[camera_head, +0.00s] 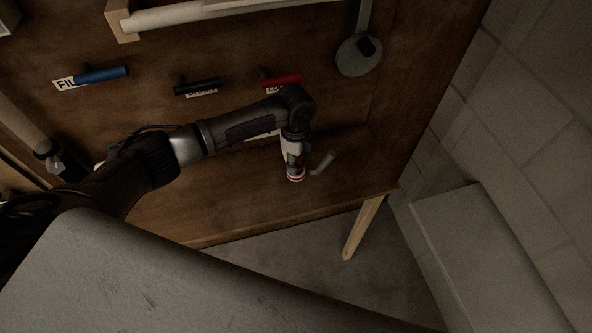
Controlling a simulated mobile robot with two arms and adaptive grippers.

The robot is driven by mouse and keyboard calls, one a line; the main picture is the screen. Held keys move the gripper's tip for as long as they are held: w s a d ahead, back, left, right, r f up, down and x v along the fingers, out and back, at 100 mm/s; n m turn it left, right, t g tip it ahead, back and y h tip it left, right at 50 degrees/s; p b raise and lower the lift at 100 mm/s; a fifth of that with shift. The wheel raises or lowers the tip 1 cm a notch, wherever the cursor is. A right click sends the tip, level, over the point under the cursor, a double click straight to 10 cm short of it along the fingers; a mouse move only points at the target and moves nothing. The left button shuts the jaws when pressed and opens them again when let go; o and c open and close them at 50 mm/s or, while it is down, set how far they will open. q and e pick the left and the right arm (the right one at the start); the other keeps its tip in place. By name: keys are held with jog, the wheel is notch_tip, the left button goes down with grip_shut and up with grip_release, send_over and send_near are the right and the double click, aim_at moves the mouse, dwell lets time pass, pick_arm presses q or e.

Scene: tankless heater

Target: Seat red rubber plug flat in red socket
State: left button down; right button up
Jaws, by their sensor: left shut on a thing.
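My left gripper (295,172) points down near the right end of the wooden bench, in front of the board. It is shut on a small red thing, which I take to be the red rubber plug (296,179). Red and white show at the fingertips, and the fingers hide most of it. I cannot make out the red socket or tell whether the plug touches anything. My right gripper is not in view.
A small grey tube (322,163) is just right of the gripper. Blue (102,74), black (197,87) and red (281,81) handles stick out from the wooden board (225,45). A grey round gauge-like part (359,56) hangs at upper right. A pale block (480,255) stands at right.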

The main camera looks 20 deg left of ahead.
pick_arm(q)
jog(key=shift+f+b, duration=0.5)
jog(key=shift+f, duration=0.2)
dwell(1.1)
jog(key=shift+r+p, duration=0.7)
jog(key=shift+p, duration=0.2)
jog(key=shift+p, duration=0.3)
jog(key=shift+f+b, duration=0.5)
jog(key=shift+f, duration=0.25)
dwell(1.2)
jog(key=shift+r, duration=0.15)
jog(key=shift+r+p, duration=0.6)
jog(key=shift+p, duration=0.25)
dwell(0.3)
